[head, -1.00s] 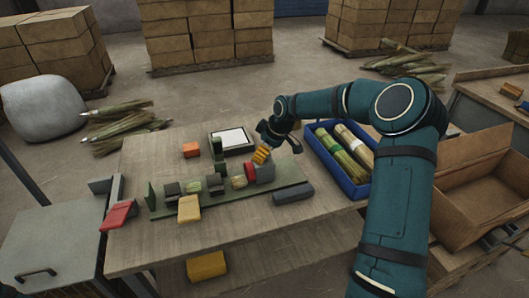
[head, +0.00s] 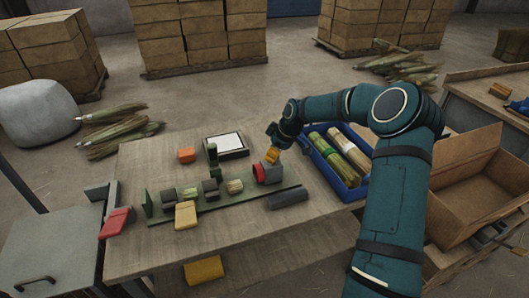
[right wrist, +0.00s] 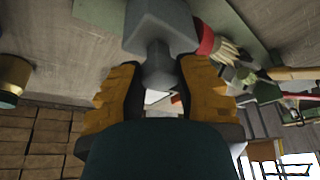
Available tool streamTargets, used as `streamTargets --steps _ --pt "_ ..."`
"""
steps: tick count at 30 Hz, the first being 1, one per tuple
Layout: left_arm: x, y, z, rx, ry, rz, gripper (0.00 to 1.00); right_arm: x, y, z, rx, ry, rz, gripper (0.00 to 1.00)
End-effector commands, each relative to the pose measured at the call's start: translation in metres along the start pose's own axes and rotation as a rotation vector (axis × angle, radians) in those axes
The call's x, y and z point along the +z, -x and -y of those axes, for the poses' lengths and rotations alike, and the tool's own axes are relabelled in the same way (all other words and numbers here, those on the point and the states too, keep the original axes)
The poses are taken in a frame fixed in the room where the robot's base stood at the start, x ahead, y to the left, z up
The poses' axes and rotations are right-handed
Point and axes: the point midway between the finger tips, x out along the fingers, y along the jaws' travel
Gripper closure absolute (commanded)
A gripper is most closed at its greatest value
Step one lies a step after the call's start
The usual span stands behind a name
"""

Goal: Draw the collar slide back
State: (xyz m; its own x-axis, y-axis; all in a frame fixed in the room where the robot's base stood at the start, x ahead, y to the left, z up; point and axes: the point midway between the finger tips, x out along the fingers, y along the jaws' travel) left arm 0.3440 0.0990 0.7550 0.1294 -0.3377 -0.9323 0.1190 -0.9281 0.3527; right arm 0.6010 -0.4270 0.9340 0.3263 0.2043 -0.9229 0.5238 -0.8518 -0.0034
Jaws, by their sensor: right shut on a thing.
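The collar slide is a grey block (head: 273,171) with a red collar (head: 258,175) on its left side. It sits at the right end of the green base rail (head: 215,199). My right gripper (head: 271,157), with ribbed yellow fingers, is at the block. In the right wrist view its fingers stand on both sides of the grey knob (right wrist: 158,64) and are shut on it. The block (right wrist: 160,25) and red collar (right wrist: 204,38) show beyond. My left gripper is out of view.
Grey holders (head: 210,188) and a green post (head: 213,155) stand on the rail. A yellow block (head: 185,214) and dark grey bar (head: 287,198) lie in front. A blue bin (head: 351,181) of straw bundles stands right.

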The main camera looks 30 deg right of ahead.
Motion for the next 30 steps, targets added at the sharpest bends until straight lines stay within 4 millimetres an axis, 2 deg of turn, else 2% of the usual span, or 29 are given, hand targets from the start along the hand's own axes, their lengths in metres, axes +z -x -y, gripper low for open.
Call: streamTargets --steps 7,8,10,11,20,23,26,30 --pt "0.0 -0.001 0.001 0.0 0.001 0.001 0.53 0.004 0.0 -0.004 0.008 -0.002 0.003 1.0" --pt "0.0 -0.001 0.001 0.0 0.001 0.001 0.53 0.004 0.0 -0.004 0.008 -0.002 0.003 0.62" --pt "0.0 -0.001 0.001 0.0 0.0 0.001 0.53 0.004 0.0 -0.004 0.008 -0.002 0.003 0.38" --pt "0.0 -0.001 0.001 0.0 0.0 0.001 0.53 0.004 0.0 -0.004 0.007 -0.002 0.003 0.34" --pt "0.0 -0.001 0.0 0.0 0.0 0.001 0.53 0.002 0.001 -0.003 0.005 -0.001 0.002 0.34" --pt "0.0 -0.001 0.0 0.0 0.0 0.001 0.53 0.002 0.006 -0.003 0.006 0.0 0.002 0.34" --pt "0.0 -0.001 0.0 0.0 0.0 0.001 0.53 0.002 0.02 -0.003 0.009 0.0 0.001 0.34" --pt "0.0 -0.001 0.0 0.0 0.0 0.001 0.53 0.002 0.048 -0.003 0.01 -0.001 0.001 0.34"
